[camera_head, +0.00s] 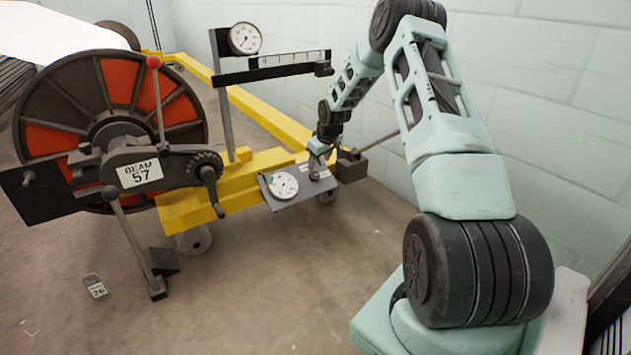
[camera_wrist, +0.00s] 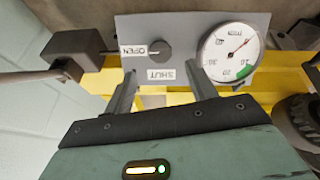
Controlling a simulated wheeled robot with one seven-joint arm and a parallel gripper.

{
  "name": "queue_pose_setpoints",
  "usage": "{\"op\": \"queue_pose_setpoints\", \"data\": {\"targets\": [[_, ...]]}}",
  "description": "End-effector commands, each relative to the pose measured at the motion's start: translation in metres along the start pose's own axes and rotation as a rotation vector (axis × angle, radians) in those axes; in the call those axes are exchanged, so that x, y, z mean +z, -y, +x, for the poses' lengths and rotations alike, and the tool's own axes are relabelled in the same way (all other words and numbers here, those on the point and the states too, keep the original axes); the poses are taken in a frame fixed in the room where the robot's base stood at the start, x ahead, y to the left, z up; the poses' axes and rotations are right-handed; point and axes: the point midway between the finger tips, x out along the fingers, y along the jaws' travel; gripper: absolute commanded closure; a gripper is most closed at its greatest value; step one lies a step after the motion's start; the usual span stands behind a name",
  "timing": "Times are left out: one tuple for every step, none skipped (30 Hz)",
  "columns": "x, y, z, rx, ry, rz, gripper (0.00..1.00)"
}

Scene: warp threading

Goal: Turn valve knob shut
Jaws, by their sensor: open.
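The valve knob (camera_wrist: 160,50) is small, round and dark, on a grey panel (camera_wrist: 190,24). Its light mark appears to face the OPEN label (camera_wrist: 132,51); the SHUT label (camera_wrist: 161,74) sits below it in the wrist view. A round white gauge (camera_wrist: 229,55) is beside the knob, its red needle outside the green band. My gripper (camera_wrist: 161,70) is open, its two fingers pointing at the panel on either side of the SHUT label, with the knob just beyond the tips and nothing between them.
A dark block (camera_head: 351,166) with a rod sits right of the panel. Yellow frame beams (camera_head: 240,178) run behind it. The large beam wheel (camera_head: 75,110) and a crank (camera_head: 210,180) stand left. An upper gauge (camera_head: 244,38) and bar are behind. A pale wall lies right.

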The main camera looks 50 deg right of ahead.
Motion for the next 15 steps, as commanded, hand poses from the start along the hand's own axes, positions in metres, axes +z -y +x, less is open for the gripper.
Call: {"op": "queue_pose_setpoints", "data": {"targets": [[0.002, 0.001, 0.018, -0.001, 0.0, 0.0, 0.44], [0.003, 0.001, 0.024, -0.001, 0.001, 0.0, 0.44], [0.003, 0.001, 0.032, -0.001, 0.001, 0.0, 0.44], [0.003, 0.001, 0.037, -0.001, 0.001, 0.001, 0.44], [0.003, 0.001, 0.042, -0.001, 0.001, 0.0, 0.44], [0.002, 0.001, 0.049, -0.001, 0.0, 0.0, 0.44], [0.002, 0.001, 0.053, 0.0, 0.0, 0.0, 0.44], [0.002, 0.001, 0.057, 0.0, 0.0, 0.0, 0.44], [0.001, 0.0, 0.062, 0.0, -0.001, 0.0, 0.44], [0.001, 0.001, 0.065, 0.0, 0.0, 0.0, 0.44], [0.001, 0.001, 0.068, 0.0, 0.0, 0.0, 0.44], [0.001, 0.001, 0.071, -0.001, 0.001, 0.0, 0.44], [0.001, 0.001, 0.072, 0.0, 0.0, 0.0, 0.44], [0.001, 0.0, 0.073, 0.0, 0.0, 0.0, 0.44], [0.0, 0.0, 0.074, 0.0, 0.0, 0.0, 0.44]]}}
